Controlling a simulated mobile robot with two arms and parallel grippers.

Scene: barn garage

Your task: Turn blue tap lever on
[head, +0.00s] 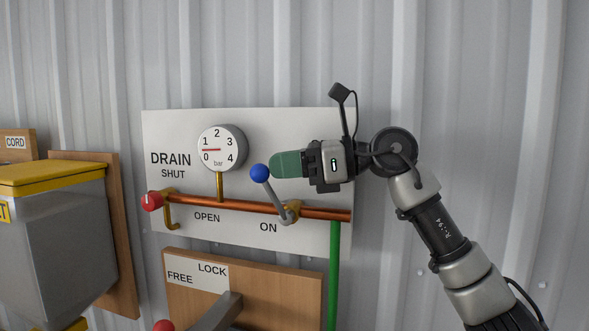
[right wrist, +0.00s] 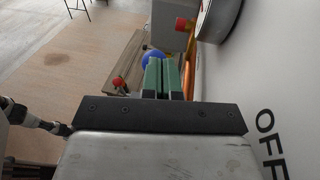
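The blue tap lever is a grey bar (head: 274,197) with a blue ball knob (head: 259,173). It rises up and to the left from its pivot on the copper pipe (head: 325,214). The ON label (head: 268,227) is below left of the pivot. My right gripper (head: 273,165) is just right of the knob, its green fingers together and nothing seen between them. In the right wrist view the knob (right wrist: 152,55) shows just beyond the fingertips (right wrist: 163,62); I cannot tell whether they touch. The OFF label (right wrist: 270,145) shows there, but the gripper hides it in the head view. My left gripper is not seen.
The white panel (head: 170,130) also carries a pressure gauge (head: 221,148) and a red-knobbed drain tap (head: 153,201). Below is a FREE/LOCK board (head: 300,285) with a grey lever. A yellow-lidded box (head: 50,220) stands at left. The wall right of the panel is bare.

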